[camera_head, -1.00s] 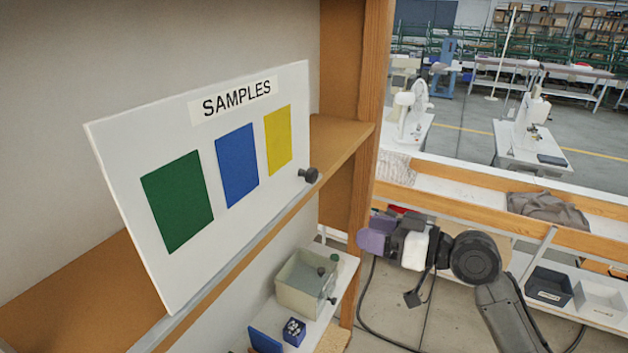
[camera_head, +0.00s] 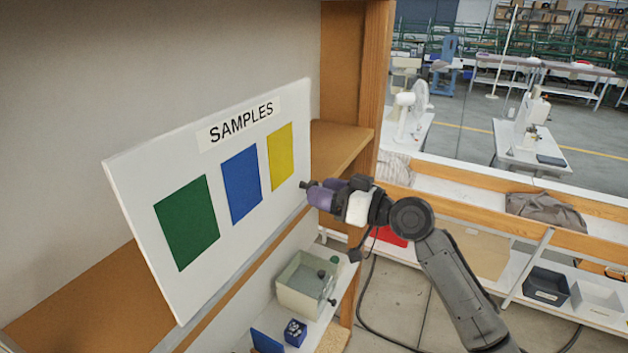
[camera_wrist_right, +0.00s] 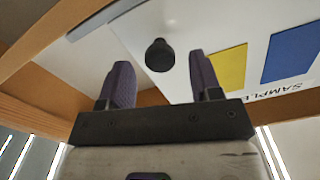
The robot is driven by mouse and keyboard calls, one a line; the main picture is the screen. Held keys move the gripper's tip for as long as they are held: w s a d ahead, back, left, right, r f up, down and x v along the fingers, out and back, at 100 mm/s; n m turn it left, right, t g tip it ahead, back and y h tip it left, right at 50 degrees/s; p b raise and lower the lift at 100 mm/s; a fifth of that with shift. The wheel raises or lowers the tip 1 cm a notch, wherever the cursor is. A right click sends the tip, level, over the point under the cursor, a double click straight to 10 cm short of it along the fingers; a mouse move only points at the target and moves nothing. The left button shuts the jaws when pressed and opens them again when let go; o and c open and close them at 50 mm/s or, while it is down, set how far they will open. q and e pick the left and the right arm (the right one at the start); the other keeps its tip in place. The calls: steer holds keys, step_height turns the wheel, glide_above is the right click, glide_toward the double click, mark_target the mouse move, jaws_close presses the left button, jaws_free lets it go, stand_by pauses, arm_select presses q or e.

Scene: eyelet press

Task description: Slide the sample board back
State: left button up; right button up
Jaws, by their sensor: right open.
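The sample board (camera_head: 140,190) is a white panel marked SAMPLES with green, blue and yellow swatches. It leans on the wooden shelf at left. A dark knob (camera_head: 305,185) sticks out near its right edge. My right gripper (camera_head: 313,192) is at this knob, its purple fingers pointing left at it. In the right wrist view the knob (camera_wrist_right: 160,55) shows between and beyond the two open fingers (camera_wrist_right: 160,80), with gaps on both sides and no visible contact. My left gripper is not in view.
A wooden post (camera_head: 375,90) stands right behind the board's right end. Below, a lower shelf holds a clear bin (camera_head: 303,290) and a small blue box (camera_head: 295,332). A long bench with wooden edging (camera_head: 470,210) runs at the right.

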steer(key=shift+p+x, duration=0.3)
steer(key=shift+x, duration=1)
jaws_close()
